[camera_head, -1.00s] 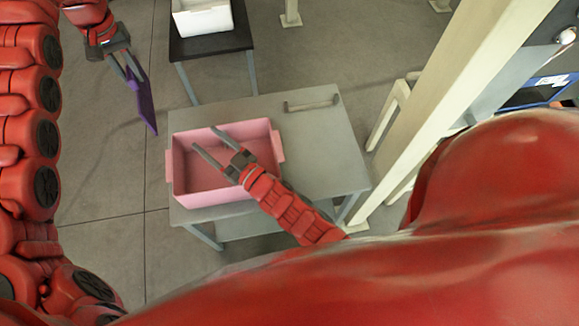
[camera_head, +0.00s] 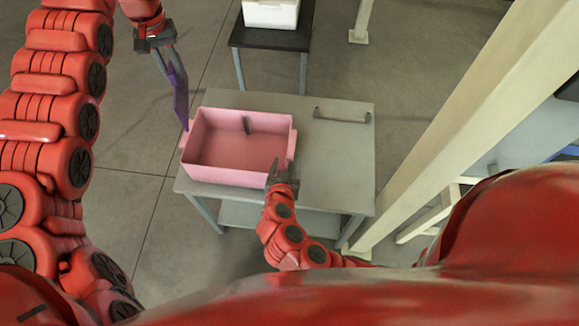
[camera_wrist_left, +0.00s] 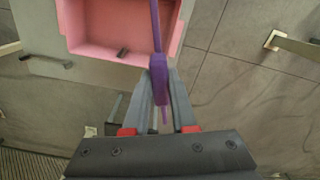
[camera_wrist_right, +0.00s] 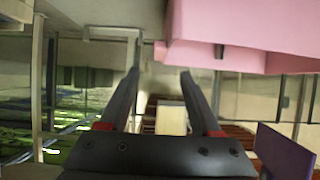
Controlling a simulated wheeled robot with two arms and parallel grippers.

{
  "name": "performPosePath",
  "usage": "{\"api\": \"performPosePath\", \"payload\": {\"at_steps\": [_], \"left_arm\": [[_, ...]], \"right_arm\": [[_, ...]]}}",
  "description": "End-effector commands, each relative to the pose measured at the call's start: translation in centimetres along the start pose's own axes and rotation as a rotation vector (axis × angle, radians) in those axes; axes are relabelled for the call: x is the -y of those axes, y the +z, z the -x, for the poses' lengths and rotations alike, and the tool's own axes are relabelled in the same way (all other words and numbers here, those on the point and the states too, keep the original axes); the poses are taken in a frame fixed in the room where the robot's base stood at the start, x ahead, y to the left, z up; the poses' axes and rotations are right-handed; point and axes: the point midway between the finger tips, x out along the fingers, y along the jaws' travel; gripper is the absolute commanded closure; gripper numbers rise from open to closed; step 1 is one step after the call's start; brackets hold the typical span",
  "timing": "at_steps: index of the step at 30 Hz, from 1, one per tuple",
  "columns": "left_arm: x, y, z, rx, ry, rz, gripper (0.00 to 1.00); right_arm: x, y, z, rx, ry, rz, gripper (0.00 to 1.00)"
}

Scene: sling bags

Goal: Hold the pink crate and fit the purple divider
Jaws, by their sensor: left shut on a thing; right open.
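The pink crate (camera_head: 200,165) sits on the grey table, open side up. My left gripper (camera_head: 174,68) is shut on the purple divider (camera_head: 181,102), which hangs upright beside the crate's far left corner. In the left wrist view the divider (camera_wrist_left: 157,80) is between the fingers, edge-on, with the crate (camera_wrist_left: 85,35) beyond. My right gripper (camera_head: 278,170) is open at the crate's near right corner. In the right wrist view its fingers (camera_wrist_right: 158,80) are apart with nothing between them, and the crate (camera_wrist_right: 245,25) is at upper right. Whether a finger touches the crate is unclear.
A dark short piece (camera_head: 247,125) shows at the crate's far inner wall. A dark table (camera_head: 270,37) with a white bin (camera_head: 271,14) stands behind. A cream post (camera_head: 440,125) rises at right.

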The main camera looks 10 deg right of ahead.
Motion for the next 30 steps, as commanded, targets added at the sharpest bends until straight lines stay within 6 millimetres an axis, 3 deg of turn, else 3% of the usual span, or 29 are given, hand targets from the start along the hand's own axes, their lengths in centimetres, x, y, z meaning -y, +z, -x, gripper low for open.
{"api": "performPosePath", "payload": {"at_steps": [21,30], "left_arm": [[0.0,0.0,4.5,-0.001,0.0,0.0,1.0],[0.0,0.0,5.0,0.0,0.0,0.0,1.0]], "right_arm": [[0.0,-0.3,-9.9,0.0,0.003,0.001,0.35],[-0.1,0.0,-11.7,0.002,0.002,0.001,0.35]]}}
